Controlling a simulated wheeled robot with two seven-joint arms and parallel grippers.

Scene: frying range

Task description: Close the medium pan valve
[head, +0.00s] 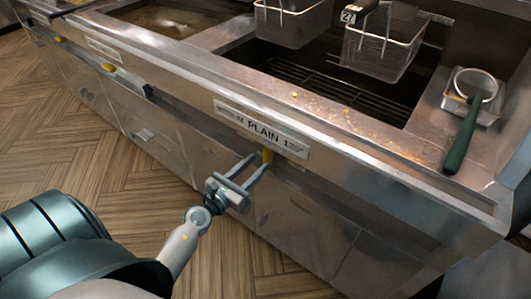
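Nothing is held between the fingers. Another yellow handle (109,68) sits on the front further left, below a second label (105,49). My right gripper is out of view.
The steel fryer front (330,205) runs diagonally across the view. Wire baskets (383,50) hang over the open vat (320,82). A green-handled strainer (464,138) lies on the right top with its head on a small steel container. The wood floor (90,150) at left is clear.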

